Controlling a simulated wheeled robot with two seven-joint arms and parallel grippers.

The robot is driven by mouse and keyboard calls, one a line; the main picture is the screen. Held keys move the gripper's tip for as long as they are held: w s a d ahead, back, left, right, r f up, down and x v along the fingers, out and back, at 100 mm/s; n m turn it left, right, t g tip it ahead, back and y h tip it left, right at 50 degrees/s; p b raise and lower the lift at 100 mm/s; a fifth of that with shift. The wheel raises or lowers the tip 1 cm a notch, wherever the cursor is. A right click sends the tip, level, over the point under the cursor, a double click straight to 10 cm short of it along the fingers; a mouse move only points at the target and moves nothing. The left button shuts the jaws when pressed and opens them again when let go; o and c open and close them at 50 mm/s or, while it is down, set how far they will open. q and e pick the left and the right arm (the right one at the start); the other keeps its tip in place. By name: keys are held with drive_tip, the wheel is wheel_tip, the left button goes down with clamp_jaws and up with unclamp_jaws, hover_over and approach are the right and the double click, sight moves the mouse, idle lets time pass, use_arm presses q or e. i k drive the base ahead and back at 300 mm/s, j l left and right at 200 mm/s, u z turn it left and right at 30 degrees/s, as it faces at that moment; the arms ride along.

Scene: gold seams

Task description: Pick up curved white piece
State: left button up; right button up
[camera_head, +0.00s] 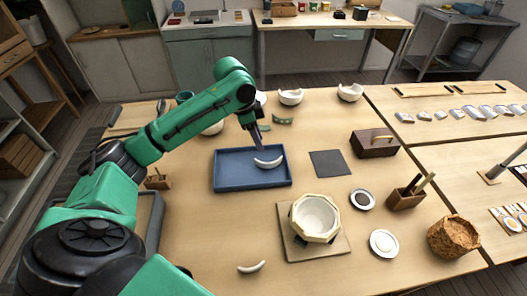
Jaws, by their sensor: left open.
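A curved white piece (269,163) lies in the blue tray (228,185), in its right part. My left gripper (258,146) points down just above this piece and is open; at this size I cannot tell whether the fingertips touch it. A second curved white piece (251,267) lies on the bare table near the front. A whitish cracked bowl (314,218) stands on a square board (299,254) right of it. My right gripper is not in view.
A dark square mat (330,163) lies right of the tray, with a wooden box (375,143) beyond it. A small white dish (383,243), a tool holder (405,197) and a cork-like pot (454,236) stand at right. White bowl pieces (291,97) stand behind. The table's front left is mostly clear.

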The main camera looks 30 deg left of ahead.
sight(255, 269)
drive_tip(key=k+l, duration=0.7)
drive_tip(key=k, duration=0.2)
drive_tip(key=k+l, duration=0.75)
drive_tip(key=k, duration=0.1)
